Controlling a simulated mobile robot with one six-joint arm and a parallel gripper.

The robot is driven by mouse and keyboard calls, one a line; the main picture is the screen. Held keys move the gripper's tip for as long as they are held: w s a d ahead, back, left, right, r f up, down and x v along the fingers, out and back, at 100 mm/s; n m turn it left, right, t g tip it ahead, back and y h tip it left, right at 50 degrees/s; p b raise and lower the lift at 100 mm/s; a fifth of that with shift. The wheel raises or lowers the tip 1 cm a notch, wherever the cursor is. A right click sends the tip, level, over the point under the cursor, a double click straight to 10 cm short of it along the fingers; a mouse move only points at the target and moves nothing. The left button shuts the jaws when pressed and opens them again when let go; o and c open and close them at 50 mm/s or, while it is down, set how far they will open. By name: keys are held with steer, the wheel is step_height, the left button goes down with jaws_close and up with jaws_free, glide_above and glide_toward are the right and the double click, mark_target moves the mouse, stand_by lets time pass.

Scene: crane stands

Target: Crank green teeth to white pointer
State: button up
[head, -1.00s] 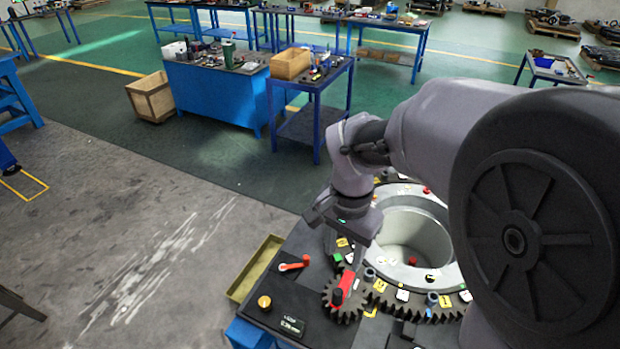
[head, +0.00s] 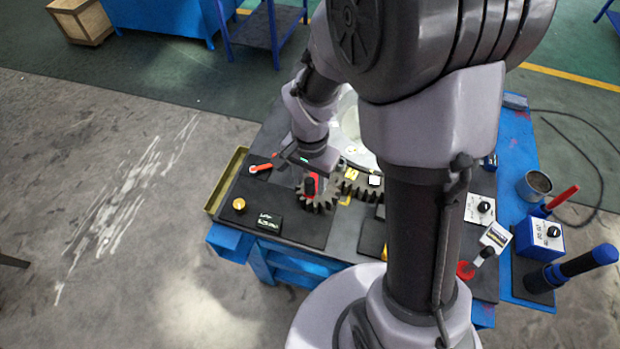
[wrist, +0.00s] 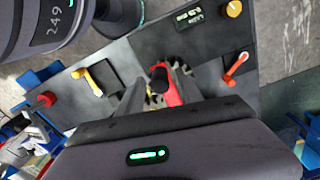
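A red crank arm with a black knob (head: 311,187) sits on the small dark gear (head: 322,205) at the front of the bench. In the wrist view, the red crank (wrist: 172,95) and its black knob (wrist: 158,74) lie just beyond my fingers. My gripper (wrist: 162,92) points down at the crank, its two fingers apart on either side. I cannot tell whether they touch it. In the head view, my gripper (head: 308,170) is right above the knob. The large toothed ring (head: 358,187) is mostly hidden behind my arm.
A red-orange lever (head: 262,167), a yellow knob (head: 239,204) and a small display (head: 269,222) are left of the crank. At right are a metal cup (head: 535,185), a blue box (head: 541,235) and a blue-handled tool (head: 585,264). Floor at left is clear.

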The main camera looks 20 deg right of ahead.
jaws_close()
stand_by(1.2)
